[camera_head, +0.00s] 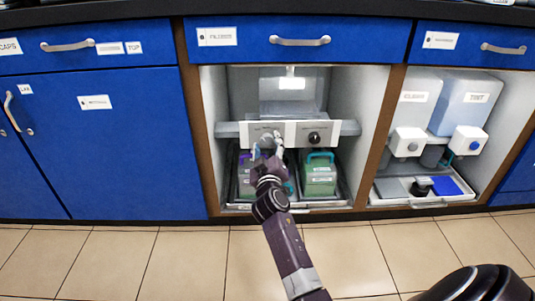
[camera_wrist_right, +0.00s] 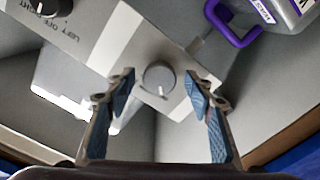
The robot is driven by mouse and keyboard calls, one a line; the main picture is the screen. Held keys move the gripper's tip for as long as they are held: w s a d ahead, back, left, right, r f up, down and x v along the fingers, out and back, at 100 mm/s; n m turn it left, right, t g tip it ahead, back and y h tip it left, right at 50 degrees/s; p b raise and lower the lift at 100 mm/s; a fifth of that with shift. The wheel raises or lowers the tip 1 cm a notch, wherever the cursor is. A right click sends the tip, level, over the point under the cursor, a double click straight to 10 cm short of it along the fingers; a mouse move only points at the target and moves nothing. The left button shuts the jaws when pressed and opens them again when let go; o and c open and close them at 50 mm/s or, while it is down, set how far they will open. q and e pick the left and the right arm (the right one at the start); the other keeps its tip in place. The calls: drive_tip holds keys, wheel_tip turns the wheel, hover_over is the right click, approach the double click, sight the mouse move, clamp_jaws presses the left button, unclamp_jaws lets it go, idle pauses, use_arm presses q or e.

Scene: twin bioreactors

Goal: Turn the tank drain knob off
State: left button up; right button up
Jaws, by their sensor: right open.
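A pale panel (camera_head: 290,125) with two knobs spans the open middle cabinet. Its right knob (camera_head: 314,138) is black, and it also shows at the top left of the right wrist view (camera_wrist_right: 50,7). A grey round knob (camera_wrist_right: 158,77) with a light pointer mark sits on the same panel; in the head view my gripper mostly hides it. My right gripper (camera_head: 272,146) is at the panel's left part. In the wrist view its open blue-padded fingers (camera_wrist_right: 160,84) stand on both sides of the grey knob, with gaps. I cannot read which knob is the tank drain. My left gripper is not in view.
Below the panel, jugs stand in a tray (camera_head: 330,204), one with a teal handle (camera_head: 320,155), another with a purple handle (camera_wrist_right: 235,28). A clear tank (camera_head: 292,95) is above. Cabinet side walls flank the opening. The tiled floor is clear.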

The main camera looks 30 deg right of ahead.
drive_tip(key=v, duration=1.1)
drive_tip(key=shift+s+a, duration=0.1)
drive_tip(key=shift+a, duration=0.05)
